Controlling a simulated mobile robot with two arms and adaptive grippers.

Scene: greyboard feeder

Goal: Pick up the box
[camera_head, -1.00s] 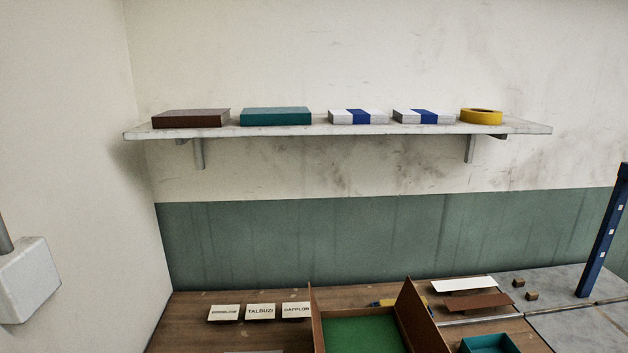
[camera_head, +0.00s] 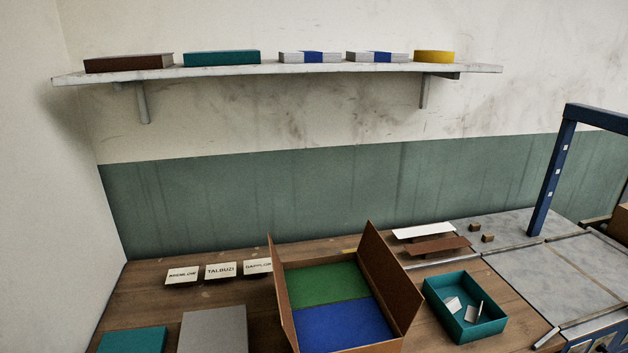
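A large brown box (camera_head: 374,262) stands open on the wooden workbench, its side walls raised. A green panel (camera_head: 325,284) and a blue panel (camera_head: 345,326) lie inside it. A smaller teal open box (camera_head: 492,329) sits to its right, with a few small white pieces in it. I cannot tell which of the two the task means. Neither of my grippers shows in the head view.
Three name cards (camera_head: 220,271) stand left of the brown box. A grey board (camera_head: 214,331) and a teal board (camera_head: 133,340) lie at the front left. A blue frame (camera_head: 551,173) rises at the right. A wall shelf (camera_head: 280,71) holds several items.

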